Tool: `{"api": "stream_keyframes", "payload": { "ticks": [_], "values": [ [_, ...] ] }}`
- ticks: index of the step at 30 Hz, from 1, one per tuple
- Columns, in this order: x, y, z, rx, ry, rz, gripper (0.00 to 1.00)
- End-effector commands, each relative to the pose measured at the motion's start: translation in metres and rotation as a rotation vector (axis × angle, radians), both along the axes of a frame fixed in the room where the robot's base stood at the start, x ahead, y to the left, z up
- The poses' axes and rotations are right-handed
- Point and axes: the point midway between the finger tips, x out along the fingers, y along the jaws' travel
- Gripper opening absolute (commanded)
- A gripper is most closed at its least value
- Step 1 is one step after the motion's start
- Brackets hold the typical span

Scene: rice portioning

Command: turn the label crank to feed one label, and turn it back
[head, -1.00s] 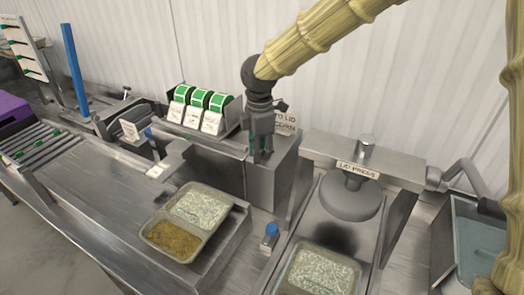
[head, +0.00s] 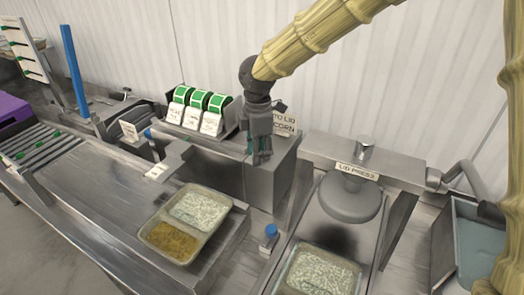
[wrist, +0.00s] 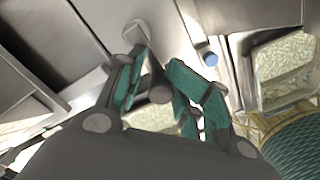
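The label crank (wrist: 160,93) shows in the wrist view as a grey arm ending in a round dark knob. In the head view my gripper hides it. My gripper (head: 259,157) points down in front of the grey label machine (head: 270,180). Several green-and-white label rolls (head: 199,107) sit on top of the machine.
A tray (head: 187,222) with rice and a brown filling lies on the steel counter below the machine. A blue-topped button (head: 271,231) stands beside it. The lid press (head: 352,195) is to the right, with a rice tray (head: 318,272) before it.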

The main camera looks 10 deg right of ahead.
Motion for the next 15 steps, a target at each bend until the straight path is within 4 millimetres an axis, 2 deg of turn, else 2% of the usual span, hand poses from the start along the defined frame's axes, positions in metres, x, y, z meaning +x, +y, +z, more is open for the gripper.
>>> {"api": "stream_keyframes", "payload": {
  "ticks": [1,7,15],
  "values": [
    [-0.002,0.005,0.002,0.006,0.001,0.004,0.44],
    [0.000,0.004,0.020,0.006,-0.001,0.003,0.44],
    [0.003,-0.008,0.068,0.010,-0.001,-0.001,0.44]
  ]
}}
